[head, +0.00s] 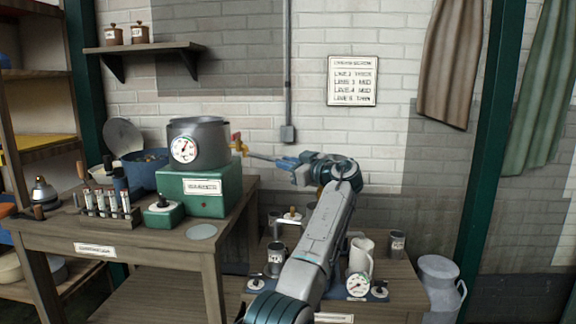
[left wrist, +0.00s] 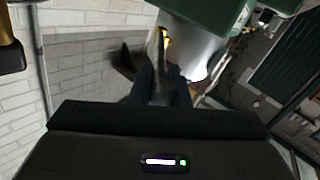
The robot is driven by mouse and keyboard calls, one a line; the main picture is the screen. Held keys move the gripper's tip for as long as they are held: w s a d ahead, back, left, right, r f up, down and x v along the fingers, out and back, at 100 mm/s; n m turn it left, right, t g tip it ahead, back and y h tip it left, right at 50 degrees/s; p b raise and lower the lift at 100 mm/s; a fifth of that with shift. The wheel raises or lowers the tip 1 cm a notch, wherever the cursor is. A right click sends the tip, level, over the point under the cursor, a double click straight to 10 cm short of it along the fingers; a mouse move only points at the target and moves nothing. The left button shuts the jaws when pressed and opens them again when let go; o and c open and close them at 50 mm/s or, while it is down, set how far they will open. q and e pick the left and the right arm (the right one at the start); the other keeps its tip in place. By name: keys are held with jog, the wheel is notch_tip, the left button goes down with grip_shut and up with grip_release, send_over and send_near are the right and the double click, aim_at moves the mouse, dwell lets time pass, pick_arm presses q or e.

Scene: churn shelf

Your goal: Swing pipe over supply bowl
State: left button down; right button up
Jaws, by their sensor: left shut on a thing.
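A grey metal pot (head: 210,142) with a round gauge stands on a green box. A brass tap (head: 237,144) with a red part sits at its right side. A thin grey pipe (head: 261,157) runs right from the tap to my left gripper (head: 281,162), which is shut on its outer end. In the left wrist view, a brass-coloured piece (left wrist: 163,43) rises just beyond the dark fingers (left wrist: 164,88); their grip is dim there. A blue bowl (head: 147,168), which looks like the supply bowl, stands left of the pot, partly hidden by it. My right gripper is out of view.
A rack of vials (head: 107,206) and a small green block with a knob (head: 164,213) stand at the front of the wooden bench (head: 150,237). A lower table at right holds a white jug (head: 361,257), gauges and dark cups. Brick wall lies behind.

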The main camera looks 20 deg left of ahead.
pick_arm(q)
jog(key=c, duration=1.4)
grip_release()
jog(key=shift+c, duration=0.2)
